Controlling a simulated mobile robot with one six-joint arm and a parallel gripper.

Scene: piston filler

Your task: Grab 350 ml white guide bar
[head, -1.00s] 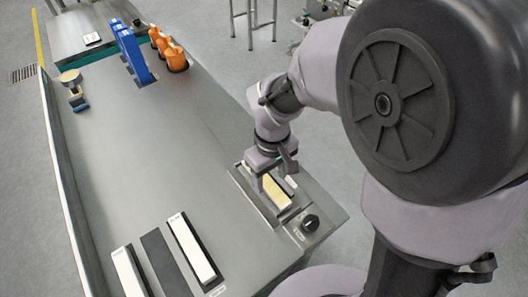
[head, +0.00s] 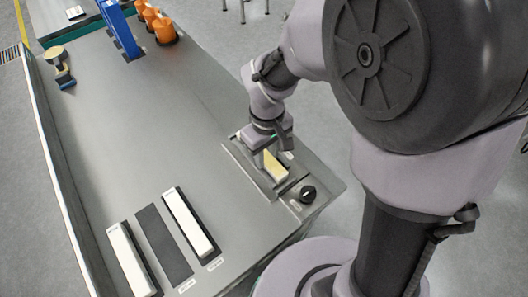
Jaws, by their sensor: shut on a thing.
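My gripper (head: 268,152) points down over a grey metal fixture at the right edge of the bench. It is shut on a pale cream-white bar (head: 275,168), whose near end shows below the fingers. The bar is still at the fixture; I cannot tell whether it is lifted. The fingertips are partly hidden by the wrist. Two long white bars lie at the front of the bench in dark holders: one on the left (head: 130,260) and one on the right (head: 188,222). Their small labels are too small to read.
An empty dark slot (head: 164,245) lies between the two white bars. A black knob (head: 307,194) sits beside the fixture. Blue brackets (head: 121,28), orange parts (head: 160,26) and a small round-topped stand (head: 60,65) are at the back. The middle of the grey bench (head: 150,130) is clear.

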